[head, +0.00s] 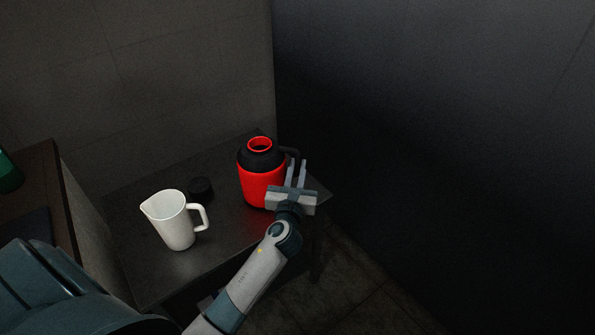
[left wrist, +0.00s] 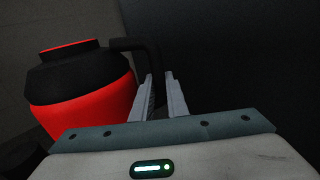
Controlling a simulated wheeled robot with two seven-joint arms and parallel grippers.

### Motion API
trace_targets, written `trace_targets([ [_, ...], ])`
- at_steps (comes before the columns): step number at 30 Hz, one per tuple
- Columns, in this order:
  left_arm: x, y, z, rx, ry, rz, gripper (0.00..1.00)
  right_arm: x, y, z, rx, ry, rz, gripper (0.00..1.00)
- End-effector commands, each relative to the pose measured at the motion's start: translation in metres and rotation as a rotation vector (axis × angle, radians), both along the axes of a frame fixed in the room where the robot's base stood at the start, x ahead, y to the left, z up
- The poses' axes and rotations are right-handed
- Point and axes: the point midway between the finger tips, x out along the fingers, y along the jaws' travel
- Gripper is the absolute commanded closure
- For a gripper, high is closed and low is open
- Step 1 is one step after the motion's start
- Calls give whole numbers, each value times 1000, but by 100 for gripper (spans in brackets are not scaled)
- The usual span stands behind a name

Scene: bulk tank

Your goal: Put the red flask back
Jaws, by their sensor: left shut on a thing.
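The red flask (head: 261,187) stands upright on the dark table near its right-hand end. It has a black shoulder, an open red-rimmed mouth and a black handle (head: 290,152) on its right side. In the left wrist view, the flask (left wrist: 85,100) fills the left part, and its handle (left wrist: 135,44) comes down to the fingers. My left gripper (head: 296,172) reaches in from the front, at the right of the flask. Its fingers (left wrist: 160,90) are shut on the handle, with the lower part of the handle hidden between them. My right gripper is not in view.
A black round cap (head: 201,188) lies on the table (head: 225,232) left of the flask. A white jug (head: 173,222) stands nearer the front. A brown cabinet (head: 55,180) with a green object (head: 9,174) is at the left.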

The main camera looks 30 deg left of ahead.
Motion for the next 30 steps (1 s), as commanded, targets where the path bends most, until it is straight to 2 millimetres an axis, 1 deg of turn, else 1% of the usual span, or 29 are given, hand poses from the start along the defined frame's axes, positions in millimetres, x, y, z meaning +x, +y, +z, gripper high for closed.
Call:
trace_targets([
  [3,0,1,-2,3,-2,1,100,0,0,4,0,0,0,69],
  [14,0,1,-3,4,-2,0,100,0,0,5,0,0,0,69],
  [15,0,0,-5,2,0,1,84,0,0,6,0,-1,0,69],
  [17,0,0,-4,2,0,1,70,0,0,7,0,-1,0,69],
  [18,0,0,-4,2,0,1,68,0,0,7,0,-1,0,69],
  [30,0,0,-2,1,-1,1,68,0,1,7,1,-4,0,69],
])
